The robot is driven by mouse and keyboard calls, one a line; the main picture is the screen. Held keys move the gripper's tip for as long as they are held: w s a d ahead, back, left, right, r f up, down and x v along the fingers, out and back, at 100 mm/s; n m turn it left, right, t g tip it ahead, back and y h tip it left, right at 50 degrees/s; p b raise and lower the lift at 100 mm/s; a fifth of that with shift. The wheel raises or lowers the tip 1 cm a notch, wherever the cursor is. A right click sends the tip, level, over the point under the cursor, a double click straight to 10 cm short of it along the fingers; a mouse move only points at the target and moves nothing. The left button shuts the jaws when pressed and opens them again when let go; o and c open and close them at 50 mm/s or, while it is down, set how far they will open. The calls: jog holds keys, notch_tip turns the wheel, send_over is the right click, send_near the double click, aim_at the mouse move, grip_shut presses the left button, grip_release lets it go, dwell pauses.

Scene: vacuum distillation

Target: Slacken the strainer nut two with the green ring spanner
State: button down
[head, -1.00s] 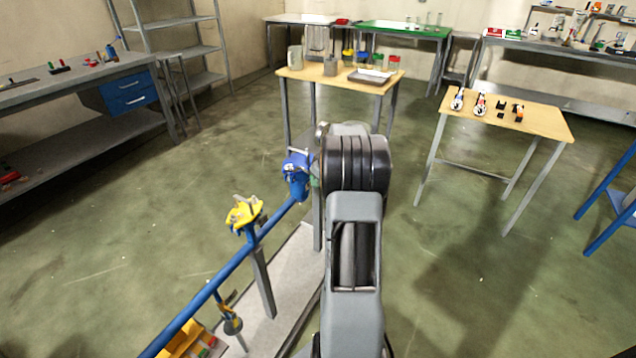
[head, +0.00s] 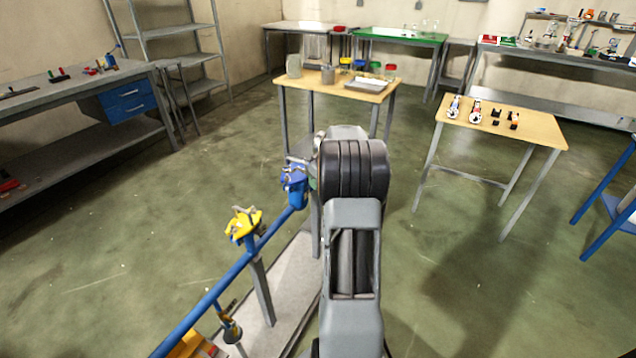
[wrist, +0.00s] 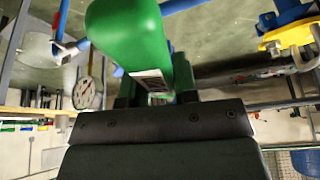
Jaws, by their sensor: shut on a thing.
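A green ring spanner (wrist: 130,45) fills the upper middle of the wrist view. My gripper (wrist: 158,92) is shut on its handle, which carries a small white label. The ring end is not clear. In the head view, my arm hides the gripper and spanner. A blue pipe line there carries a blue fitting (head: 294,182) and a yellow fitting (head: 243,224), each with metal parts on top. I cannot tell which part is strainer nut two. The yellow fitting also shows at the upper right of the wrist view (wrist: 288,36), apart from the spanner.
A round dial gauge (wrist: 87,92) is left of the spanner in the wrist view. The pipe (head: 215,292) runs above a pale plinth (head: 290,285). A wooden table (head: 337,91) with containers stands behind, another (head: 500,126) at right. Open floor lies between.

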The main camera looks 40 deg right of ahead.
jog(key=shift+r+p, duration=1.2)
jog(key=shift+r, duration=1.15)
